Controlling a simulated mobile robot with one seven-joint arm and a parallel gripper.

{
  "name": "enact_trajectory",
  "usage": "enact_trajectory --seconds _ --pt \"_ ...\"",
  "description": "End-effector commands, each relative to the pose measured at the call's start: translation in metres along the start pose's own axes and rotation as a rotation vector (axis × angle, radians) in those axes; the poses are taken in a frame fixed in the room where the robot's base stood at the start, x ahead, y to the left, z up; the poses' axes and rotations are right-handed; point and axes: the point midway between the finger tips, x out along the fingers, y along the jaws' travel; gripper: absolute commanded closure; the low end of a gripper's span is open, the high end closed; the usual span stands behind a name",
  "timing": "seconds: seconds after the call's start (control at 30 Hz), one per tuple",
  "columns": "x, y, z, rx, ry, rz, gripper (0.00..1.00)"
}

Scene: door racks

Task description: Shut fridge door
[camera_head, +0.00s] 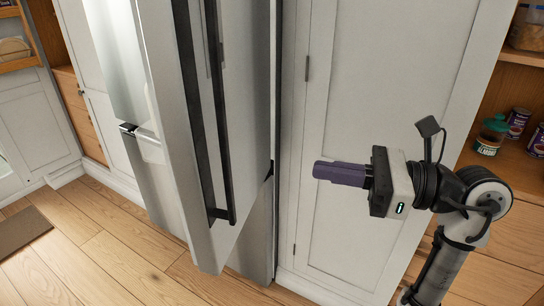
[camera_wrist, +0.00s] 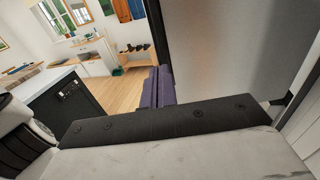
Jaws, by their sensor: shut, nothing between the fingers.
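The fridge door (camera_head: 248,90) is a grey metal panel standing open, swung out from the fridge, with a long dark vertical handle (camera_head: 222,120) on its face. In the wrist view the door (camera_wrist: 235,50) fills the upper right, with a dark vertical strip along its left edge. My gripper (camera_head: 318,170) has purple fingers closed together, with nothing between them. In the head view it is to the right of the door, pointing left toward it, with a visible gap. The fingers also show in the wrist view (camera_wrist: 160,85), left of the door's surface.
A white cabinet panel (camera_head: 350,80) stands behind my gripper, and open wooden shelves with cans (camera_head: 517,122) are at the right. A dark-fronted counter (camera_wrist: 70,100) shows in the wrist view.

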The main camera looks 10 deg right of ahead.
Motion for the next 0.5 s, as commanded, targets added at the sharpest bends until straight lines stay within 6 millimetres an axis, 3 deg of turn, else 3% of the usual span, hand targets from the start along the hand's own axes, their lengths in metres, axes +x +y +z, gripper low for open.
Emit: enact_trajectory --seconds 0.5 --pt "0.102 0.001 0.004 0.002 -0.001 0.006 1.00"
